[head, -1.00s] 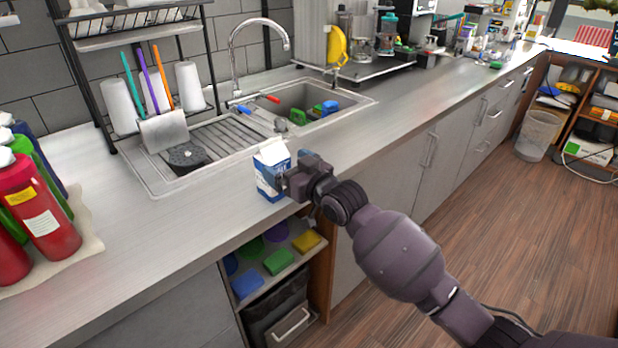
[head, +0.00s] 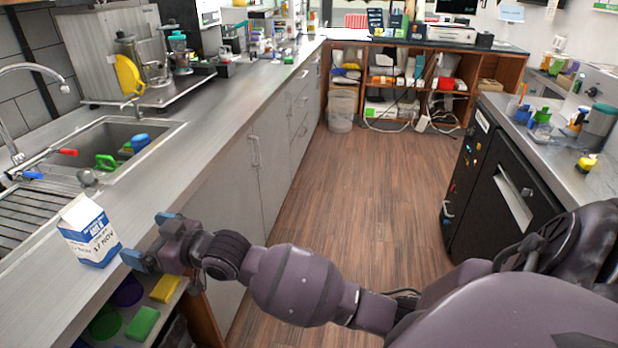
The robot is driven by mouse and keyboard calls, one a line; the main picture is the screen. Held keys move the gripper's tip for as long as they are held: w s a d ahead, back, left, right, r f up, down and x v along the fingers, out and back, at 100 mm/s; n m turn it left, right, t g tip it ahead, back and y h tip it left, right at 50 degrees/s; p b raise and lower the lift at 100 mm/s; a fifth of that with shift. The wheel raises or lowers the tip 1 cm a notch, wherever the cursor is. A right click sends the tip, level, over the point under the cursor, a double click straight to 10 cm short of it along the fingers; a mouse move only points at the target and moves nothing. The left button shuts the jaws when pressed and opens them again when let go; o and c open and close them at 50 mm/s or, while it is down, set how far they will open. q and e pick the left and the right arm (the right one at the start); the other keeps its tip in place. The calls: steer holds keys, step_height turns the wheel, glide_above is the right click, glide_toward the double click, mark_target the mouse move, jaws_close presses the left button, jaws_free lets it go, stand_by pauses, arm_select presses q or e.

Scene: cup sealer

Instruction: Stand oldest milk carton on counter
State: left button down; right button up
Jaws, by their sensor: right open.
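A blue and white milk carton (head: 89,232) stands upright on the grey counter (head: 172,152), near its front edge beside the sink. Its front carries printing that looks like a date with "NOV". My right gripper (head: 143,240) is open and empty, just to the right of the carton, with a gap between them. Its blue-tipped fingers are apart. My left gripper is not in view.
The sink (head: 110,135) holds green and blue items. An open shelf below the counter holds a yellow sponge (head: 164,288) and a green one (head: 142,322). A black fridge-like unit (head: 490,185) stands at right. The wooden floor (head: 365,190) between is clear.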

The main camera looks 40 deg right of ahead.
steer(key=s+d+f+m+g+h, duration=0.1)
steer(key=s+d+f+m+h, duration=0.1)
steer(key=s+d+f, duration=0.4)
steer(key=s+d+f+m+g+h, duration=0.1)
steer(key=s+d+f+h, duration=0.3)
steer(key=s+f, duration=0.7)
steer(key=s+d+f+m+g+h, duration=0.1)
steer(key=s+d+f+h, duration=0.3)
steer(key=s+d+f, duration=0.4)
steer(key=s+m, duration=0.1)
steer(key=s, duration=0.3)
steer(key=shift+d+f+m, duration=0.25)
steer(key=shift+d+m, duration=0.05)
steer(key=shift+d, duration=0.05)
